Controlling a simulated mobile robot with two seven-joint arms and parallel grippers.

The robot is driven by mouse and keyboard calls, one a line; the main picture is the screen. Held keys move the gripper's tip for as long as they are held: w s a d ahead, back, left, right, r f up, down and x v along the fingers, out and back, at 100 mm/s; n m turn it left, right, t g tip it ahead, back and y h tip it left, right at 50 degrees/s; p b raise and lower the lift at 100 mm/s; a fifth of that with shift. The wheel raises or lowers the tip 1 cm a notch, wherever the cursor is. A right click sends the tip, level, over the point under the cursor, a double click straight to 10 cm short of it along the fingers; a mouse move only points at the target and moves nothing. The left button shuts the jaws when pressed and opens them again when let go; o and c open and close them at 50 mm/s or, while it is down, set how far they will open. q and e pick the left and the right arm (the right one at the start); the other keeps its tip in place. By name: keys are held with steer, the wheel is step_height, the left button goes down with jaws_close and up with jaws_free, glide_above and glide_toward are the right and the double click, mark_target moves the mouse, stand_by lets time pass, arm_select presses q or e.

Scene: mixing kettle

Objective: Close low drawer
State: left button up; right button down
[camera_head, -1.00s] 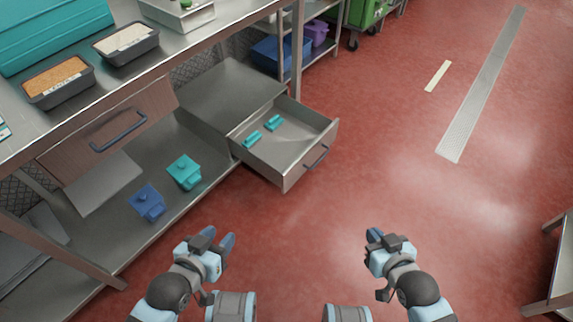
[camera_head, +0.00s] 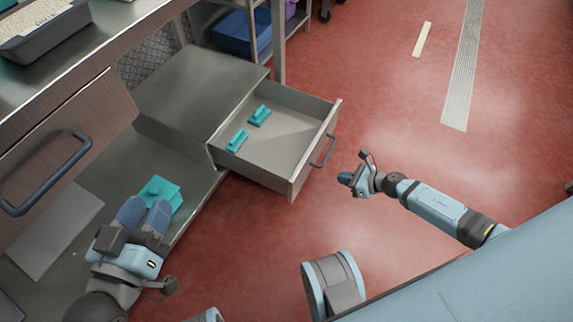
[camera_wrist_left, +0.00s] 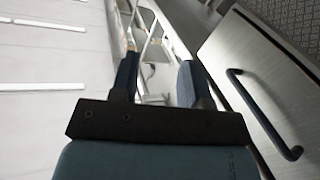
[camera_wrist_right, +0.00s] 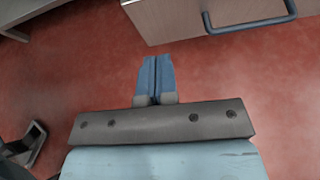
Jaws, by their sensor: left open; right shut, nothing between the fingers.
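The low drawer (camera_head: 270,140) is pulled out from the grey metal box under the counter in the head view. Its dark bar handle (camera_head: 324,150) is on the front panel, and two teal items lie inside. My right gripper (camera_head: 346,179) is shut and empty, just right of and below the handle, apart from it. In the right wrist view the shut fingers (camera_wrist_right: 155,75) point toward the drawer front (camera_wrist_right: 190,16), with the handle (camera_wrist_right: 250,20) beyond them to the upper right. My left gripper (camera_head: 146,212) is open and empty, over the lower shelf's edge.
An upper wooden drawer front (camera_head: 60,150) with a dark handle is at left, near my left gripper. A teal block (camera_head: 162,190) sits on the lower shelf. A blue bin (camera_head: 240,32) stands at the back.

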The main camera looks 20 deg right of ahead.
steer(key=b, duration=0.4)
glide_toward(301, 171)
steer(key=shift+n, duration=0.4)
steer(key=x, duration=0.6)
steer(key=shift+d+f, duration=0.1)
steer(key=shift+f, duration=0.05)
steer(key=shift+w+a, duration=0.3)
steer(key=shift+w, duration=0.05)
arm_select(q)
steer(key=shift+w+a+f+m, duration=0.35)
steer(key=shift+w+f+m, duration=0.35)
steer(key=shift+m, duration=0.2)
